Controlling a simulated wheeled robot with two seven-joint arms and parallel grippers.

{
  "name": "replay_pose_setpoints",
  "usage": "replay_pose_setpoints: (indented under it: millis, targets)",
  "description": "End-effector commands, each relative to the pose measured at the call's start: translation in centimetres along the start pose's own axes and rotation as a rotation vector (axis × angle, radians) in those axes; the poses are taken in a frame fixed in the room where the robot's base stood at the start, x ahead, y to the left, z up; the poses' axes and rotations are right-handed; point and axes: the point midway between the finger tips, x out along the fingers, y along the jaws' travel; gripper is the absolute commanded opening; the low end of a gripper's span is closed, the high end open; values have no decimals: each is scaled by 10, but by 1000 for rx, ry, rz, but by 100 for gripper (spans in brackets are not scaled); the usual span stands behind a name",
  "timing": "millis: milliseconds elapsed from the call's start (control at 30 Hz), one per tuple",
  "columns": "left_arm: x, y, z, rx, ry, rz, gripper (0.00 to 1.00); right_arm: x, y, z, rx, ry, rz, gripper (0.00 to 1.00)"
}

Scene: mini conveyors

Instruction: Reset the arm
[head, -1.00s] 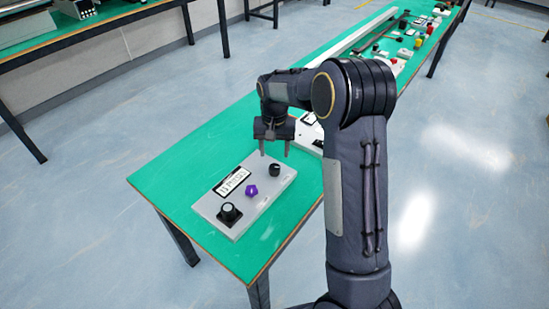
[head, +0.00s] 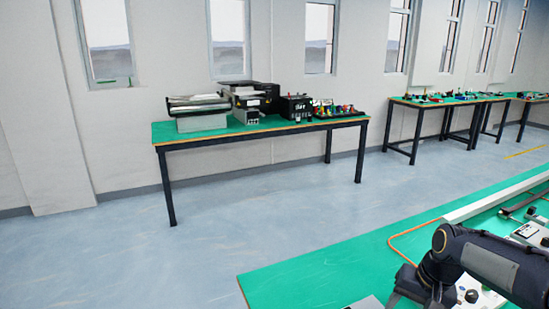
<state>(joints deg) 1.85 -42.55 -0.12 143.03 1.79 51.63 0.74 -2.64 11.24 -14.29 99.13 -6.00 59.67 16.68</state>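My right arm comes in from the right at the bottom right corner of the head view. Its gripper (head: 412,290) hangs low over the near green-topped table (head: 320,275), at the bottom edge of the picture. The fingertips are cut off or too unclear to tell open from shut. Nothing is seen held in it. A corner of a pale panel (head: 368,303) shows on the table just left of the gripper. My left gripper is out of view.
Small parts and a long white rail (head: 490,200) lie on the near table to the right. A far bench (head: 260,133) with machines stands by the windowed wall. More benches (head: 450,100) stand at the back right. Open floor (head: 270,215) lies between.

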Motion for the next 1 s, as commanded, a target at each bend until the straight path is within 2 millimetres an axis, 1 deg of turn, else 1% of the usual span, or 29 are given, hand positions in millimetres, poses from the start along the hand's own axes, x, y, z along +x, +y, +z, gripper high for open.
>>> replay_pose_setpoints:
  millis: [33,67,100,167,200,267,300,400,500,600,700,1000]
  targets:
    - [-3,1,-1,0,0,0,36,-20,0,23,-24,25,-48,53]
    - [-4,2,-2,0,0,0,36,-28,0,36,-41,37,-73,53]
    - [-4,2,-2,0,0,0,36,-37,-1,54,-66,54,-104,53]
    - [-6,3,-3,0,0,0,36,-49,-1,81,-105,84,-144,53]
    - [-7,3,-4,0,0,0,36,-55,-2,100,-132,104,-169,53]
    - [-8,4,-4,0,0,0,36,-61,-2,127,-173,139,-199,53]
    - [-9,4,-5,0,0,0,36,-63,-1,144,-198,160,-215,53]
    - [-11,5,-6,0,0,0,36,-62,-1,180,-257,212,-240,53]
    - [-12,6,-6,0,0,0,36,-57,0,206,-298,249,-252,53]
    - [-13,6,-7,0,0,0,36,-52,1,220,-323,274,-255,53]
    - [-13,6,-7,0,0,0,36,-49,2,226,-333,283,-256,53]
    - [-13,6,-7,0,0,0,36,-49,2,226,-334,283,-256,53]
